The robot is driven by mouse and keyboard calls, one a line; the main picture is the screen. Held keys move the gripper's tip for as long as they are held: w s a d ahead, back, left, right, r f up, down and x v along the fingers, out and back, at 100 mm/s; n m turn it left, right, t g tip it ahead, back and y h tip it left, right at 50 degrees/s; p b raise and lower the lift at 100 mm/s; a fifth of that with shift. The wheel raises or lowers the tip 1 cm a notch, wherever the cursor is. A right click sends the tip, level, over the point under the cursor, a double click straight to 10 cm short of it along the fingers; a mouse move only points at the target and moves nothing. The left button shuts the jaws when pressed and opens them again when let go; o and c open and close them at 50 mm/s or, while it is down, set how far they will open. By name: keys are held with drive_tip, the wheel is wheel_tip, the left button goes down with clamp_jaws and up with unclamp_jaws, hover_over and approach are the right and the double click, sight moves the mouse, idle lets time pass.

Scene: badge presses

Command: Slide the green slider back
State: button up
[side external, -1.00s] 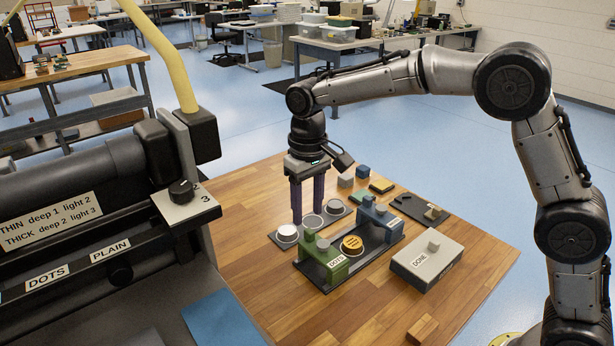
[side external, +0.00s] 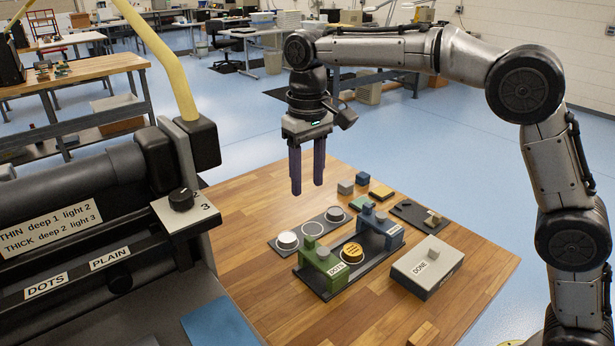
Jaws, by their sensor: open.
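The green slider (side external: 324,268) is at the near left end of a dark track (side external: 366,273) on the wooden table. A blue slider (side external: 381,228) is at the far right end of the same track. A yellow-orange disc (side external: 352,252) lies on the track between them. My gripper (side external: 308,188) hangs in the air above the table, up and to the left of the sliders, with its two purple fingers pointing down. It is open with nothing between the fingers, and touches nothing.
A dark strip with several round pieces (side external: 278,242) lies left of the track. A grey DONE box (side external: 427,267) stands right of it. Small blocks (side external: 346,187) lie behind. A black press (side external: 85,225) fills the left. The table's front is mostly clear.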

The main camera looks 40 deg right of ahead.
wheel_tip(320, 180, up, 7)
drive_tip(key=shift+f, duration=0.15)
idle(0.6)
